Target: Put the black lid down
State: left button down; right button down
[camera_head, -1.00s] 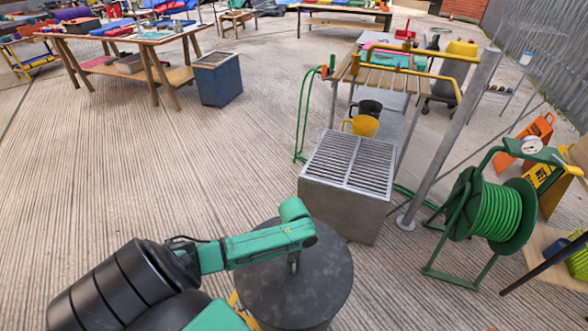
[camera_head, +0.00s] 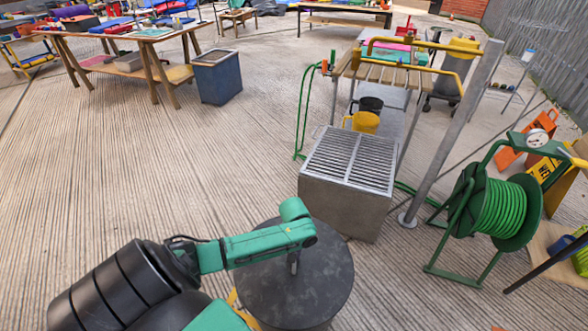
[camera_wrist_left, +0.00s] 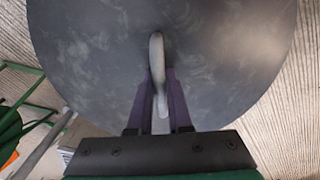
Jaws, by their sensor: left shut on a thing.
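The black lid (camera_head: 325,285) is a wide, round, scuffed dark disc at the bottom centre of the head view. It fills most of the left wrist view (camera_wrist_left: 230,50), with a grey upright loop handle (camera_wrist_left: 157,50) at its middle. My left gripper (camera_wrist_left: 160,78) is shut on this handle, one purple finger on each side. In the head view my left gripper (camera_head: 293,265) is mostly hidden by its own green arm. A dark round side shows below the lid's front edge; I cannot tell whether the lid rests on it. My right gripper is not in view.
A grey box with a slatted grate top (camera_head: 350,160) stands just beyond the lid. A green hose reel (camera_head: 500,208) is at the right, and a slanted metal post (camera_head: 450,140) rises between. A blue bin (camera_head: 218,78) stands further back. The ribbed floor at left is clear.

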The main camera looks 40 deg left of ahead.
pick_arm(q)
jog(key=shift+f, duration=0.1)
jog(key=c, duration=0.8)
grip_release()
jog(key=shift+o, duration=0.2)
notch_tip(320, 180, up, 15)
jog(key=p, duration=0.3)
jog(key=shift+f, duration=0.2)
